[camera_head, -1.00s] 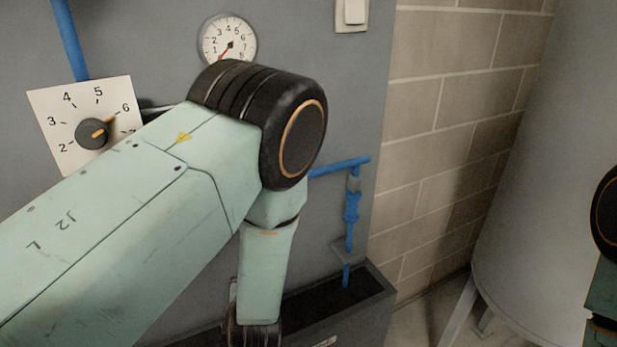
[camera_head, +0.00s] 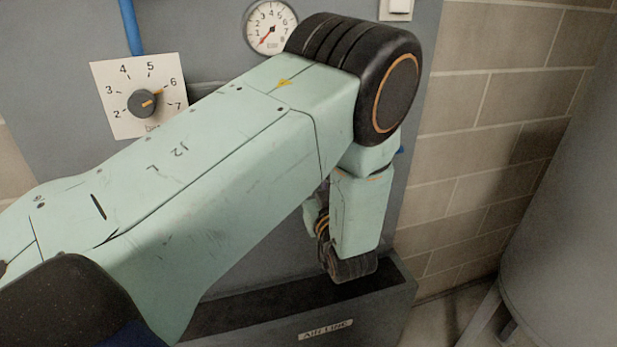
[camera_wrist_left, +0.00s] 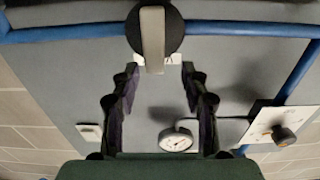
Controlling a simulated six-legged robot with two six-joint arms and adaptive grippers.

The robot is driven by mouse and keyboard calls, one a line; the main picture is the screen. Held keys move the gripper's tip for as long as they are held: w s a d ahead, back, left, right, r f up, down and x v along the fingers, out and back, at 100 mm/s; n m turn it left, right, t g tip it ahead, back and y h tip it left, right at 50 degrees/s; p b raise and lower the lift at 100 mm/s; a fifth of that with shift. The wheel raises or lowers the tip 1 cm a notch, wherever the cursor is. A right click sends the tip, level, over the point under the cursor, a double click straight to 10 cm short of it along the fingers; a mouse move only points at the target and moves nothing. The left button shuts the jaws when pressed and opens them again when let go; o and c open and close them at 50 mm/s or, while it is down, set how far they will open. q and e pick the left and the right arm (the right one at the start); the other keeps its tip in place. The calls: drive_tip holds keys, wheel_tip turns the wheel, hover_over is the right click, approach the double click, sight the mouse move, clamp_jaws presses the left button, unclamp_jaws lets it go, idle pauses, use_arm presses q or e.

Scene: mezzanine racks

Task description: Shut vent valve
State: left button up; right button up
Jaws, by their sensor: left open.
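In the left wrist view, a round black valve hub with a pale lever handle (camera_wrist_left: 153,38) sits on a blue pipe (camera_wrist_left: 235,30) at the top. I take it to be the vent valve. The handle lies across the pipe line. My left gripper (camera_wrist_left: 160,75) is open, its two dark fingers spread left and right below the hub. The handle's lower end appears between the fingertips; I cannot tell whether they touch it. In the head view my left arm hides the valve and most of the gripper. My right gripper is not in view.
A pressure gauge (camera_head: 270,27) and a numbered dial plate (camera_head: 112,75), knob mark towards 6, are on the grey panel. A dark trough labelled AIR LINE (camera_head: 325,329) runs below. A brick wall (camera_head: 470,130) and a large grey tank (camera_head: 570,220) stand at right.

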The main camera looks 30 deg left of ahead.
use_arm(q)
drive_tip(key=x, duration=0.2)
drive_tip(key=b+x, duration=0.1)
drive_tip(key=shift+w+d, duration=0.15)
drive_tip(key=shift+w, duration=0.25)
drive_tip(key=shift+w+a+f, duration=0.1)
drive_tip(key=shift+w+a, duration=0.1)
drive_tip(key=shift+a, duration=0.45)
drive_tip(key=shift+d, duration=0.25)
drive_tip(key=shift+w+d, duration=0.1)
drive_tip(key=shift+d, duration=0.05)
drive_tip(key=shift+c, duration=1.4)
drive_tip(key=shift+a, duration=0.25)
drive_tip(key=c, duration=0.5)
drive_tip(key=shift+d, duration=0.1)
clamp_jaws()
